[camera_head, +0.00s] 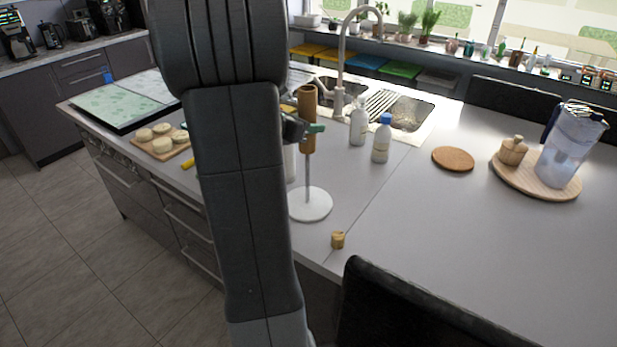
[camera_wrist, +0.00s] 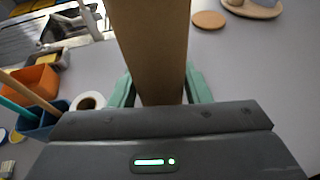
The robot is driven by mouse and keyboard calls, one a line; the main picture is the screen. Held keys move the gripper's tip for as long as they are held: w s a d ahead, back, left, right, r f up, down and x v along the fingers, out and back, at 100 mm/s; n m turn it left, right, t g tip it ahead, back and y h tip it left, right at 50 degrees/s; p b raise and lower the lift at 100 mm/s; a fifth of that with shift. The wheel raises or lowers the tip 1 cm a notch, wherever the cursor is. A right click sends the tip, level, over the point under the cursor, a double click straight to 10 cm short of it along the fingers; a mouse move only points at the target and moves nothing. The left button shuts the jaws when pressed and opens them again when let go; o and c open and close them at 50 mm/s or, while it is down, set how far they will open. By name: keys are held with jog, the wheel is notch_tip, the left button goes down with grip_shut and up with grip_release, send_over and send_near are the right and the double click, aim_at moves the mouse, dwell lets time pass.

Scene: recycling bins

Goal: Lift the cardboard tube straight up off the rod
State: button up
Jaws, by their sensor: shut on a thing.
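The brown cardboard tube (camera_head: 307,108) stands upright around the upper part of a thin grey rod (camera_head: 308,172). The rod rises from a round white base (camera_head: 311,205) on the counter, and its lower part shows bare below the tube. My gripper (camera_head: 312,128) is shut on the tube, with its green fingertips at either side of it. In the wrist view the tube (camera_wrist: 152,45) fills the middle between the green fingers (camera_wrist: 160,92). The rod's top is hidden, so I cannot tell how far it reaches inside the tube.
Two white bottles, one (camera_head: 381,140) with a blue cap, stand right of the tube near the sink tap (camera_head: 341,60). A small cork-like piece (camera_head: 338,239) lies near the front edge. A cork mat (camera_head: 453,158) and a jug (camera_head: 570,148) are farther right. Counter between is clear.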

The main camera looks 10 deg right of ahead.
aim_at(301, 109)
jog(key=shift+r+p, duration=1.3)
jog(key=shift+r, duration=0.75)
jog(key=shift+f, duration=0.1)
